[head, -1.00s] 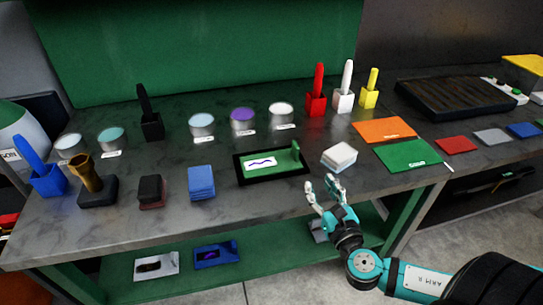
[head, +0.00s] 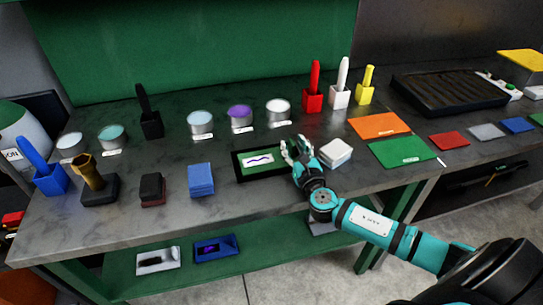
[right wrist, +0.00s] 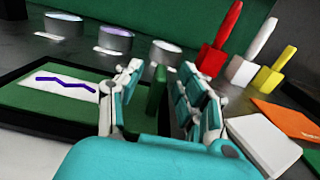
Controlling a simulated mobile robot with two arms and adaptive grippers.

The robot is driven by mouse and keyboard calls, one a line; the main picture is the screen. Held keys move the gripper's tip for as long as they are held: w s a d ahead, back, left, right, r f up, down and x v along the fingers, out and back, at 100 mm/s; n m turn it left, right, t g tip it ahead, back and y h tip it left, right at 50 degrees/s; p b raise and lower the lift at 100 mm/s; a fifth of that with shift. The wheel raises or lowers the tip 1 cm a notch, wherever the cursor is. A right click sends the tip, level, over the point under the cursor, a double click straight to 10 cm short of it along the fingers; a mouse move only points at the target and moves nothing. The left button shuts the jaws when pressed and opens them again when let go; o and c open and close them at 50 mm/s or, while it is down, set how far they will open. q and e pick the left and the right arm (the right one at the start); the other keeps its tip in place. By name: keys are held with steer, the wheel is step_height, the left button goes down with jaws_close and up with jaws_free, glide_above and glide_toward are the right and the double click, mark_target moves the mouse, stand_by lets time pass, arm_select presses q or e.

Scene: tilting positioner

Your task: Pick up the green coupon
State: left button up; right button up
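The green coupon (head: 262,171) lies flat in a black frame on the bench, with a white label bearing a dark wavy line. It fills the left of the right wrist view (right wrist: 50,112), where an upright green tab (right wrist: 157,90) stands at its right end. My right gripper (head: 294,146) is over that right end and hides the tab in the head view. In the right wrist view, its fingers (right wrist: 161,72) are apart, one on each side of the tab, with gaps visible. My left gripper is not in view.
A stack of white pads (head: 335,154) sits close to the right of my right gripper. Round tins (head: 240,120) and red, white and yellow holders (head: 312,99) stand behind. A blue stack (head: 201,181) is to the left. Green (head: 405,150) and orange mats (head: 379,126) lie right.

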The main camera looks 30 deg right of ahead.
steer(key=shift+x, duration=0.95)
steer(key=shift+s, duration=0.1)
steer(key=shift+c, duration=0.3)
jaws_close()
steer(key=shift+r, duration=0.2)
